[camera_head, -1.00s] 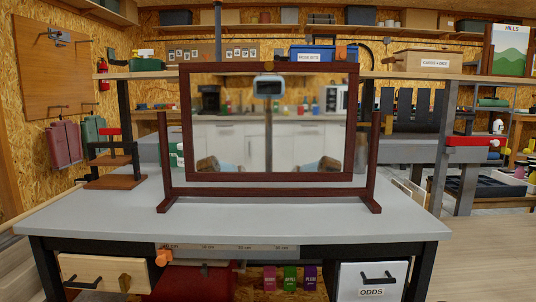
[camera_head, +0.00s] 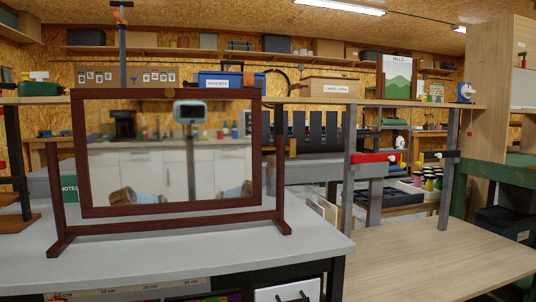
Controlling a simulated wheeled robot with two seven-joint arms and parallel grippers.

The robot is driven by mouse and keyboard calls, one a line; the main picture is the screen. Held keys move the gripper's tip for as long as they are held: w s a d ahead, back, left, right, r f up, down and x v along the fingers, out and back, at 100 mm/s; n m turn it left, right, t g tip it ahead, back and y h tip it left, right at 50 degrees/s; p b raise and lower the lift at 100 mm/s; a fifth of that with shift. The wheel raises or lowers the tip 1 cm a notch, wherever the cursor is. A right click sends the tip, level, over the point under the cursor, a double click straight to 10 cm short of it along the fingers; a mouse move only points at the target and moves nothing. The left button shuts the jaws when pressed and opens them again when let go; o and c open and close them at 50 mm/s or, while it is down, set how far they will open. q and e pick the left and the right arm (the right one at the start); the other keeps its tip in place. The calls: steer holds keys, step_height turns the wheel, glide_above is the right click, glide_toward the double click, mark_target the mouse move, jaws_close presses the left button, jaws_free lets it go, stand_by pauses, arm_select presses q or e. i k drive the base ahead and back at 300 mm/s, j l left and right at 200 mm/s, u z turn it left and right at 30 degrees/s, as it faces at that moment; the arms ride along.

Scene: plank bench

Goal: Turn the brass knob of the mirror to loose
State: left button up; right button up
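The mirror (camera_head: 160,207) stands on the grey table, left of centre, in a dark red-brown frame between two posts with splayed feet. Its glass reflects white cabinets and my head on its column. A small brownish piece (camera_head: 293,147) shows beside the right post; I cannot tell which of these is the knob. Neither gripper shows directly. Two rounded brown and blue shapes low in the glass look like reflections of my arms; no fingers can be made out.
The grey table (camera_head: 310,243) is bare right of the mirror. A wooden table (camera_head: 430,258) stands at the lower right. Behind the mirror a shelf carries a blue toolbox (camera_head: 222,82) and a wooden box (camera_head: 333,85). A red-brown stand (camera_head: 15,190) is at the left edge.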

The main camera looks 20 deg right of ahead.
mark_target(291, 147)
steer(key=l+u, duration=0.15)
steer(key=l, duration=0.75)
steer(key=l+u, duration=0.15)
steer(key=l, duration=0.8)
steer(key=l+u, duration=0.15)
steer(key=l, duration=0.75)
steer(key=k, duration=0.05)
